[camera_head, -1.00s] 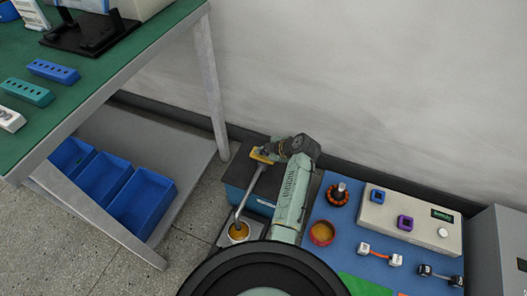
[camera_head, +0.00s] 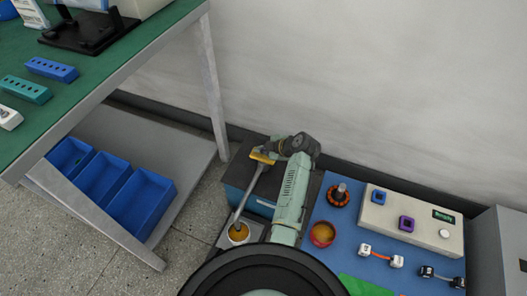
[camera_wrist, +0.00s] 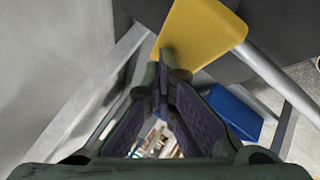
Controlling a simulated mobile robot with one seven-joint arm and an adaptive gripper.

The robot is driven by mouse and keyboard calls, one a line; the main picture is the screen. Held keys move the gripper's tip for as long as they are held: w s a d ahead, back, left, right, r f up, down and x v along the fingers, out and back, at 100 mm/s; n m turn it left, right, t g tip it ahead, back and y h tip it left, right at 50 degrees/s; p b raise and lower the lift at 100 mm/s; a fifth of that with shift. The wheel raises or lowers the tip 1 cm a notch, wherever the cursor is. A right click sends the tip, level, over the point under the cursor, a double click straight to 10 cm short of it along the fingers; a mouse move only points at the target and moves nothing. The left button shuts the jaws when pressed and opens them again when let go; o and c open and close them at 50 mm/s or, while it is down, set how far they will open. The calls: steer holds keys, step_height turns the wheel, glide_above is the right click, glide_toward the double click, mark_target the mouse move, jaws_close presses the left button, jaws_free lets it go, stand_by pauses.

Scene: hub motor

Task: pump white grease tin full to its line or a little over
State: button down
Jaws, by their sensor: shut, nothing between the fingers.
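The white grease tin (camera_head: 238,235) stands on the small tray by the pump, with amber grease inside. Its line is too small to make out. The pump's grey spout tube (camera_head: 250,200) slants down from the yellow pump head (camera_head: 262,158) into or just above the tin; I cannot tell which. My gripper (camera_head: 268,152) is at the yellow pump head. In the wrist view, my gripper (camera_wrist: 168,72) is shut and empty, its fingertips at the edge of the yellow pump head (camera_wrist: 200,35). Whether they touch it is unclear.
A blue mat (camera_head: 330,210) at the right holds a red tin (camera_head: 322,234), a beige control box (camera_head: 411,217) and small parts. Blue bins (camera_head: 142,204) sit on a shelf under the green bench (camera_head: 110,65) at the left. The wall is close behind the pump.

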mark_target(263, 159)
steer(key=shift+s+d+f, duration=0.3)
steer(key=shift+s+f, duration=0.35)
steer(key=shift+f, duration=0.2)
steer(key=shift+s+r+p, duration=0.2)
steer(key=shift+r+p, duration=0.4)
steer(key=shift+p, duration=0.25)
steer(key=shift+s+a+r+p, duration=0.15)
steer(key=shift+s+r+p, duration=0.1)
steer(key=shift+r+p, duration=0.45)
steer(key=shift+r, duration=0.15)
steer(key=shift+a+r, duration=0.1)
steer(key=shift+r, duration=0.45)
steer(key=shift+w+r+p, duration=0.15)
steer(key=shift+r+p, duration=1.4)
steer(key=shift+r, duration=0.65)
